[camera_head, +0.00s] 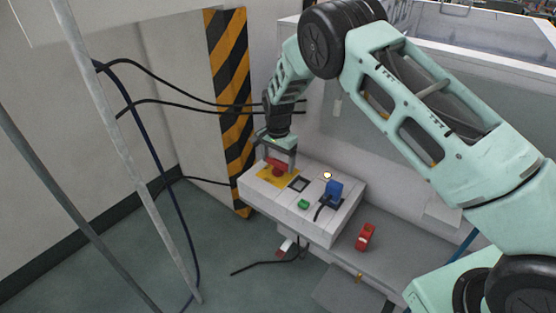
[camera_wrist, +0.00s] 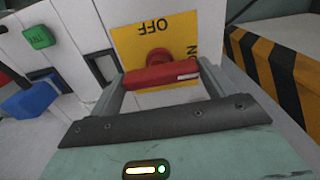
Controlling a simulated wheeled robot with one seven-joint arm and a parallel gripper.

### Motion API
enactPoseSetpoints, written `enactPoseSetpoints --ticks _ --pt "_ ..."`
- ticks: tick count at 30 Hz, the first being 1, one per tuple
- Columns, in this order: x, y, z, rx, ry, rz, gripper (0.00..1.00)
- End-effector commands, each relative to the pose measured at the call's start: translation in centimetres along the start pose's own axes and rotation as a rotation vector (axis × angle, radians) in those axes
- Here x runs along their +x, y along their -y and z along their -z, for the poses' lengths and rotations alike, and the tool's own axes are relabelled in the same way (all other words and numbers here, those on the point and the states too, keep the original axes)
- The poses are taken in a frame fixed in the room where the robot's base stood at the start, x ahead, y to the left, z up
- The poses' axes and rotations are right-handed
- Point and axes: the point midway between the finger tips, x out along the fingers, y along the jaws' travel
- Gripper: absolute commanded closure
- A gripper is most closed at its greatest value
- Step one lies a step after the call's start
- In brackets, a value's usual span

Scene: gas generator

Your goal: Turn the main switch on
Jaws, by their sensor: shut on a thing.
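The main switch is a red handle (camera_wrist: 160,76) on a yellow plate (camera_wrist: 178,38) marked OFF, with part of a second label at the plate's right edge in the wrist view. In the head view the red switch (camera_head: 276,167) sits at the left end of a white control box (camera_head: 318,219), on its yellow plate (camera_head: 264,179). My gripper (camera_wrist: 160,82) is shut on the red handle, one finger at each end of it. The handle lies crosswise between the fingers. In the head view my gripper (camera_head: 279,160) reaches down onto the switch from above.
The box also carries a green button (camera_head: 303,204), a dark square panel (camera_head: 299,184), a blue connector (camera_head: 333,190) and a lit lamp (camera_head: 327,175). A red object (camera_head: 365,237) lies right of the box. A striped post (camera_head: 228,90), hanging cables and grey poles stand left.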

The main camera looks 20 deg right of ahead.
Motion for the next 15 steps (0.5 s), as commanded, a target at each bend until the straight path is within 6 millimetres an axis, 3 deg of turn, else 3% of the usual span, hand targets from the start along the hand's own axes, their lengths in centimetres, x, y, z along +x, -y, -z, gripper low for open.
enactPoseSetpoints --ticks 15 --pt "-0.05 0.01 -0.01 0.048 0.001 0.0 0.59"
